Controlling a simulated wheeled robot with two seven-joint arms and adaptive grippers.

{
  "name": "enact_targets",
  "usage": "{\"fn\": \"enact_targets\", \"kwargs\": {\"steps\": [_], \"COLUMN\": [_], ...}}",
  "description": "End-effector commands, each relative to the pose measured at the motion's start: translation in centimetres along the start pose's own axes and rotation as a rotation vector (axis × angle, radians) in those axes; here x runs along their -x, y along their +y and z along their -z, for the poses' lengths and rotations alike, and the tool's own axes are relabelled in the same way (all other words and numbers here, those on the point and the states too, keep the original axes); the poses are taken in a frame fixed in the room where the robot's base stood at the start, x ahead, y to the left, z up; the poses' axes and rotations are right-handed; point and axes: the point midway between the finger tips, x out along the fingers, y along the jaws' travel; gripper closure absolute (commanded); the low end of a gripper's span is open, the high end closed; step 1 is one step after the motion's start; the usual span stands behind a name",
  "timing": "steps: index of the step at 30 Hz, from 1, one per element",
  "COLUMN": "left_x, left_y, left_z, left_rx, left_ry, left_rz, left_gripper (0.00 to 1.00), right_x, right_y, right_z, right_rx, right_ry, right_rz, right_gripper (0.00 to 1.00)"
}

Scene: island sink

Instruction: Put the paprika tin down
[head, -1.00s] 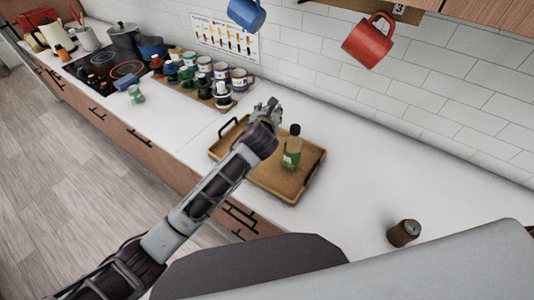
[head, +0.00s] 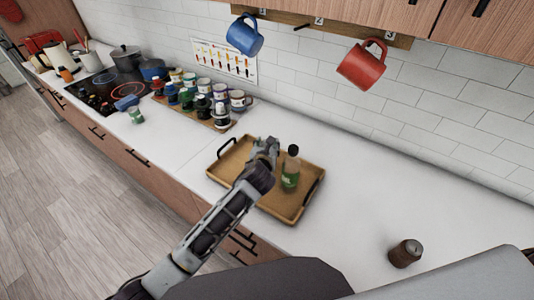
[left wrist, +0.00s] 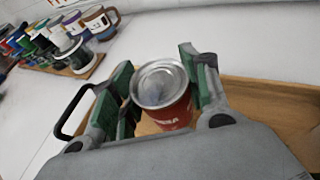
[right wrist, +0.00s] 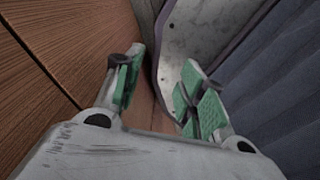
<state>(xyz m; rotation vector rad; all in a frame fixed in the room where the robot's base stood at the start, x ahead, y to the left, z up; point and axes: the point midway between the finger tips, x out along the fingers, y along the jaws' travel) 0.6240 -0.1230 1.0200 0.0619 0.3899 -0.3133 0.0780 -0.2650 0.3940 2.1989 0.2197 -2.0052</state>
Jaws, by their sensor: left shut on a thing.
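The paprika tin (left wrist: 165,95) is a red can with a silver lid, upright between the green-padded fingers of my left gripper (left wrist: 158,88). That gripper is shut on it. In the head view my left gripper (head: 265,147) is over the back part of the wooden tray (head: 232,162), and it hides the tin there. The tray also shows below the tin in the left wrist view (left wrist: 275,105); I cannot tell whether the tin touches it. My right gripper (right wrist: 160,95) is open and empty, beside wooden cabinet fronts.
A green-labelled bottle (head: 290,170) stands on the tray, right of my left gripper. A brown can (head: 405,253) stands on the counter at right. A rack of jars and mugs (head: 205,100) is at the back left.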

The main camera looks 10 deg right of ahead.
Motion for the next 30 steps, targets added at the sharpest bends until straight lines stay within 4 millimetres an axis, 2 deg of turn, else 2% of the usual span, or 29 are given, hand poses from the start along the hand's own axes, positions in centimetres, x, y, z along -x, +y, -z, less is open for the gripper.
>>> {"fn": "enact_targets", "kwargs": {"steps": [13,28,29,30], "left_x": [-1.3,-1.5,-1.5,-1.5], "left_y": [0.0,0.0,0.0,0.0], "left_z": [3.2,3.7,3.7,3.7], "left_rx": [-0.001,-0.002,-0.001,-0.001], "left_ry": [0.001,0.000,0.000,0.000], "left_rz": [0.000,0.000,0.000,0.000], "left_gripper": [0.79,0.79,0.50,0.45], "right_x": [0.0,0.1,0.0,0.0], "right_y": [0.0,-0.2,-0.2,-0.2], "right_z": [0.0,0.0,0.0,0.0], "right_rx": [0.000,-0.001,-0.001,-0.001], "right_ry": [0.000,0.000,0.000,0.000], "right_rz": [0.000,0.002,0.002,0.002], "right_gripper": [0.60,0.60,0.60,0.60]}}
